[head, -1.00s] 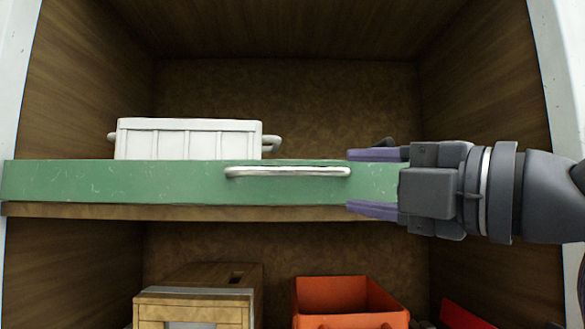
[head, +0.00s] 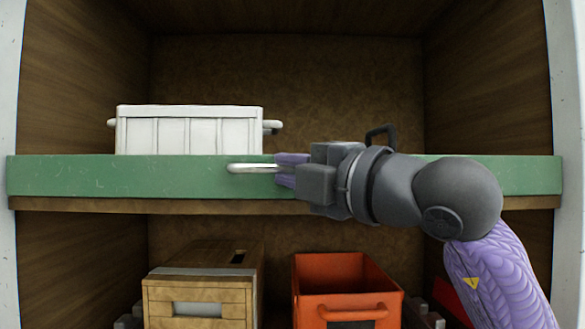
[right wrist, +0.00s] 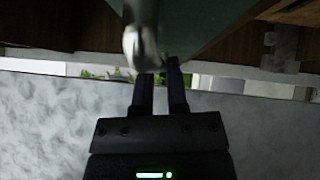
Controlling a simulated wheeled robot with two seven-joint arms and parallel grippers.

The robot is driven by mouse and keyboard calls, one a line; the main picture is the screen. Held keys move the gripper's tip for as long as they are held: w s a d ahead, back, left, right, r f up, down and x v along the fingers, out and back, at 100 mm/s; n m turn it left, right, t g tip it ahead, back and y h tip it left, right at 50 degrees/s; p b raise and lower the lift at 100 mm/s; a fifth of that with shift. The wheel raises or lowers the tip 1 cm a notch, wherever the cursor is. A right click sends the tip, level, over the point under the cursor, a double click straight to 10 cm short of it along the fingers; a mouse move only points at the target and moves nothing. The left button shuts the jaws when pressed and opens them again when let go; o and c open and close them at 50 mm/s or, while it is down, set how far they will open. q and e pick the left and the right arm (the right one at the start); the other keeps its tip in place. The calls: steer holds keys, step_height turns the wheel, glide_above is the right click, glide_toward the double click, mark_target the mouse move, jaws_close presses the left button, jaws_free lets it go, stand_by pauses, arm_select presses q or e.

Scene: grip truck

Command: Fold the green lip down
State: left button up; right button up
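The green lip (head: 120,175) is a long board standing upright along the front edge of the upper shelf. A silver bar handle (head: 250,168) is fixed to its front face, and its right part is hidden by my right gripper. My right gripper (head: 290,170) reaches in from the right, with its purple fingers above and below the handle and little gap left, so it looks shut on it. The right wrist view shows the handle (right wrist: 142,40) at the dark fingertips (right wrist: 162,72). My left gripper is not in view.
A white crate (head: 190,130) stands on the upper shelf behind the lip. Below are a wooden box (head: 200,275) and an orange crate (head: 345,275). Wooden side walls (head: 85,80) bound the bay. The space before the lip's left part is clear.

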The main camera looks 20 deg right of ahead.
jaws_close()
